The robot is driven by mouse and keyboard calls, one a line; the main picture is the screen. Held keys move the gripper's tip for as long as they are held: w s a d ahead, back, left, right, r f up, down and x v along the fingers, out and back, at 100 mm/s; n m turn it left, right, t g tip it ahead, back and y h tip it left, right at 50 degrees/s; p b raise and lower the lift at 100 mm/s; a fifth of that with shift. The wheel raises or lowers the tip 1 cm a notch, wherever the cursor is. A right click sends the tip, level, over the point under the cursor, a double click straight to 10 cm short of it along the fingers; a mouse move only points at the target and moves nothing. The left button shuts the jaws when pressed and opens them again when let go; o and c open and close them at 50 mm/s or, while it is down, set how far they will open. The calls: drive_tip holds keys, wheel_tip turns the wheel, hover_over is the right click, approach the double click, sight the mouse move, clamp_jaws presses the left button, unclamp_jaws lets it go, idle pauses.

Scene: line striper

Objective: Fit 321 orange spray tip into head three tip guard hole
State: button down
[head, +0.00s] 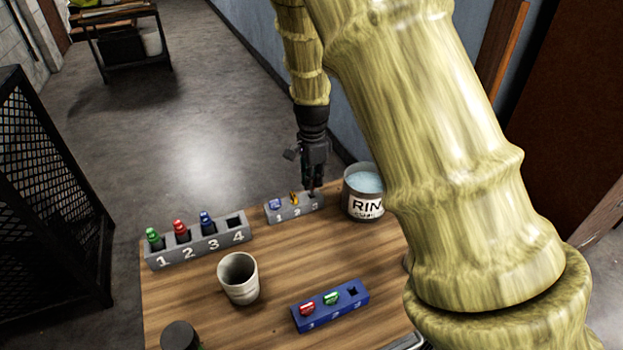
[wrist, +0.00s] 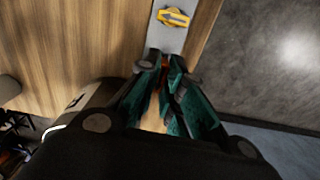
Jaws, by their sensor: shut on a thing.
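My gripper (head: 313,186) points down at the 3 end of the small grey block (head: 272,216) marked 1, 2, 3. In the wrist view my gripper (wrist: 165,68) has its fingers close together around a thin orange sliver, which I take for the orange spray tip (wrist: 163,77); the fingers hide most of it. I cannot tell whether it is in hole 3 or just above it. The same block bears a blue tip (head: 276,204) at 1 and a yellow tip (head: 294,198) at 2, seen also in the wrist view (wrist: 173,16).
A grey rack (head: 198,253) holds green, red and blue tips; slot 4 looks empty. A blue block (head: 330,314) holds red and green tips, with its third hole empty. A white cup (head: 239,279) stands between. The rinse bucket (head: 362,200) stands close right of my gripper.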

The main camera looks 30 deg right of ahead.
drive_tip(key=shift+r+p, duration=1.2)
drive_tip(key=shift+r, duration=0.3)
